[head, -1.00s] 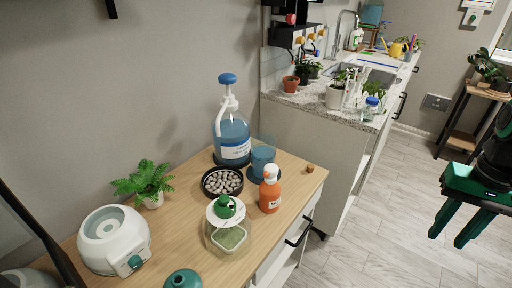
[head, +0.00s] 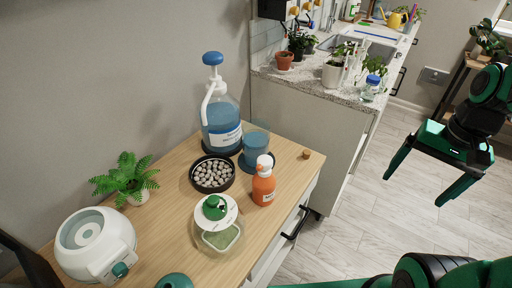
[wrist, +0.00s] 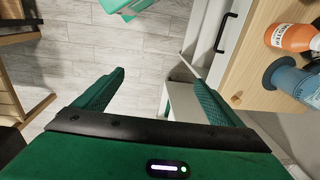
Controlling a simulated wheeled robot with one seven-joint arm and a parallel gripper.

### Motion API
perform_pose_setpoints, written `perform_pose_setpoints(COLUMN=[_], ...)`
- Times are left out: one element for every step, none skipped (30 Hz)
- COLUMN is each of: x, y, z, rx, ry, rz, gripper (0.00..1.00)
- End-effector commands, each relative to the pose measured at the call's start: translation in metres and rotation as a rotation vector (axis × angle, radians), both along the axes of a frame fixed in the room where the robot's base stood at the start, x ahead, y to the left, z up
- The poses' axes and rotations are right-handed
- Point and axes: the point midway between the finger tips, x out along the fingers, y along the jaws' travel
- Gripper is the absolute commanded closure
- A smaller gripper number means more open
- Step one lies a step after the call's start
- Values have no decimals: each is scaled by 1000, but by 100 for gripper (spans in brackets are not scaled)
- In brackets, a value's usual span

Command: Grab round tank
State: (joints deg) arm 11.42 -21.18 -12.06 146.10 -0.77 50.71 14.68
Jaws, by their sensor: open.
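A round, translucent blue tank (head: 257,146) stands upright on a dark round base on the wooden cabinet top, between the large pump bottle and the orange bottle. In the wrist view the blue tank (wrist: 303,84) shows at the right edge, partly cut off. My gripper (head: 420,188) is open and empty, with green fingers spread, out over the floor to the right of the cabinet and well apart from the tank. In the wrist view my gripper (wrist: 160,78) has only floor and the cabinet's side between its fingers.
Close to the tank stand a large blue pump bottle (head: 221,128), an orange bottle (head: 263,188) and a dark bowl of pebbles (head: 213,174). A green-knobbed clear container (head: 222,240) stands in front. A small cork (head: 306,154) lies on the right. The floor (head: 350,235) is clear.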

Motion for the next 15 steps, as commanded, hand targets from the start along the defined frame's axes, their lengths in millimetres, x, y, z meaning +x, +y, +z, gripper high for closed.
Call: perform_pose_setpoints(x=[21, 35, 51, 64, 76, 91, 102, 113, 126, 135, 144, 155, 163, 171, 181], y=[12, 20, 32, 42, 52, 67, 78, 90, 105, 118, 130, 147, 159, 171, 187], z=[-9, -14, -20, -24, -29, -34, -37, -41, -45, -48, -50, -53, -54, -56, -56], rx=[31, 54, 90, 119, 151, 197, 234, 275, 330, 376, 421, 485, 534, 582, 651], ry=[-17, -32, -52, -64, -77, -90, -97, -102, -105, -104, -101, -93, -83, -71, -51], rz=[-30, -52, -86, -112, -140, -180, -212, -245, -292, -328, -366, -419, -461, -504, -564], gripper=[10, 10, 10, 10, 10, 10, 10, 10, 10, 10, 10, 10, 10, 10, 10])
